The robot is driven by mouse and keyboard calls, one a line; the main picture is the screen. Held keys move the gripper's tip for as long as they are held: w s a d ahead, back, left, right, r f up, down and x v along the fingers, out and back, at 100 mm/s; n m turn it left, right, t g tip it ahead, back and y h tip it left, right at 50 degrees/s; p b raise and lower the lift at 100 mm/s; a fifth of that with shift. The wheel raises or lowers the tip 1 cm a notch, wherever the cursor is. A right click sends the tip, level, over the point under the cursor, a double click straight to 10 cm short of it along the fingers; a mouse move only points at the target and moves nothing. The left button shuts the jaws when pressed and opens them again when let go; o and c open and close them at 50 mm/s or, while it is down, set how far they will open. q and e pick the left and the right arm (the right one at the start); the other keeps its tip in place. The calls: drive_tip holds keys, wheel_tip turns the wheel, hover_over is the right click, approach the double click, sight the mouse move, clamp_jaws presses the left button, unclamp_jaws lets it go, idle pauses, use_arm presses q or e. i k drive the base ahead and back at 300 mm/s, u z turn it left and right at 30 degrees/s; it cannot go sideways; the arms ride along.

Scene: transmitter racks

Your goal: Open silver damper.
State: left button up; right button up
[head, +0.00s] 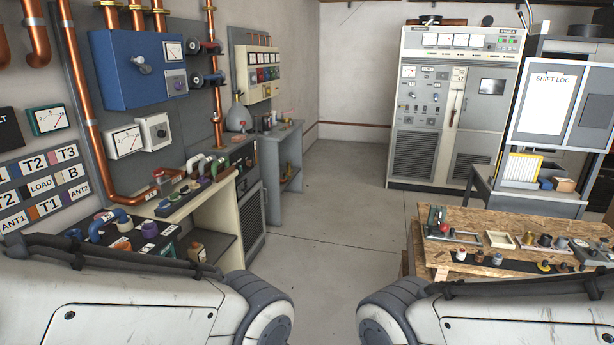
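I cannot make out for sure which part is the silver damper. A silver-grey handle (141,65) sits on the front of a blue wall box (115,75) at the upper left. A grey rounded vessel (238,117) stands on the bench farther back, below a cream meter panel. At the back, a tall grey transmitter cabinet (420,150) has meters, grilles and a slim upright handle (454,103). Neither of my grippers is in view; only my arm links show along the bottom edge.
A left-wall bench (228,200) holds coloured plugs and knobs, with copper pipes (82,100) above. A wooden workbench (500,225) with small parts stands at the right. A grey rack (555,130) carries a SHIFT LOG sheet. The grey floor (335,215) between is clear.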

sight(240, 189)
drive_tip(key=u, duration=0.05)
drive_tip(key=i, duration=2)
drive_tip(key=u, duration=0.5)
drive_tip(key=i, duration=1.75)
drive_tip(key=u, duration=0.25)
